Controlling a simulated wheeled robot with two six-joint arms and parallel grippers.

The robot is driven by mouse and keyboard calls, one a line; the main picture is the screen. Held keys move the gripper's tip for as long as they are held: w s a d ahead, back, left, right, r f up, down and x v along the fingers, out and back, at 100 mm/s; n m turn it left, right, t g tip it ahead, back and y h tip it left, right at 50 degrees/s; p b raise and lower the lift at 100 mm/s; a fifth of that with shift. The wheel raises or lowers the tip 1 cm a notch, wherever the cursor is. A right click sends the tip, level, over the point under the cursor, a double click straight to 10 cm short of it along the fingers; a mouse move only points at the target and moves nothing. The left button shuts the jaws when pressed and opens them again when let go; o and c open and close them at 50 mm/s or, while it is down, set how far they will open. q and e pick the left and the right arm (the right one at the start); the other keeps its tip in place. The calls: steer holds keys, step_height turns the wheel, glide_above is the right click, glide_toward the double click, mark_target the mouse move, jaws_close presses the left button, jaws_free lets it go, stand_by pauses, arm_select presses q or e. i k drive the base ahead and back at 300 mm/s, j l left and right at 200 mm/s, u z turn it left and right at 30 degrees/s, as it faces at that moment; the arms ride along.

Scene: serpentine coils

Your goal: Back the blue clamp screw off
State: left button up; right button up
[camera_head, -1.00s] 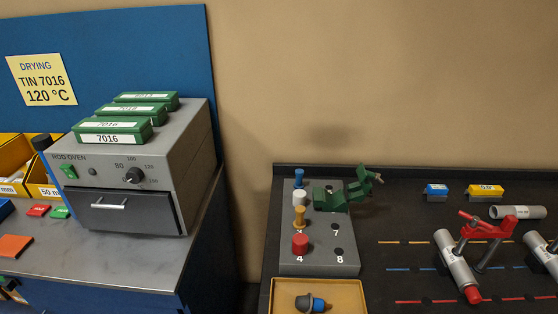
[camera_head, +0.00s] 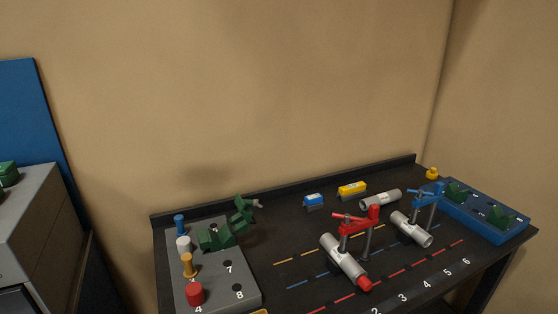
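A blue clamp (camera_head: 428,193) stands toward the right of the dark bench in the head view, over a grey cylinder (camera_head: 411,229) lying on the bench. The clamp's screw is too small to tell apart clearly. A red clamp (camera_head: 355,222) stands to its left, over another grey cylinder (camera_head: 342,255) with a red end. Neither of my grippers shows in the head view.
A grey numbered rack (camera_head: 250,292) with coloured pegs and a green clamp-like tool (camera_head: 216,236) is at left. Blue (camera_head: 313,200) and yellow (camera_head: 352,188) blocks and a loose cylinder (camera_head: 381,199) lie at the back. A blue tray (camera_head: 470,219) sits at right.

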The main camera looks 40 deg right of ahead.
mark_target(420, 193)
steer(key=z, duration=2.25)
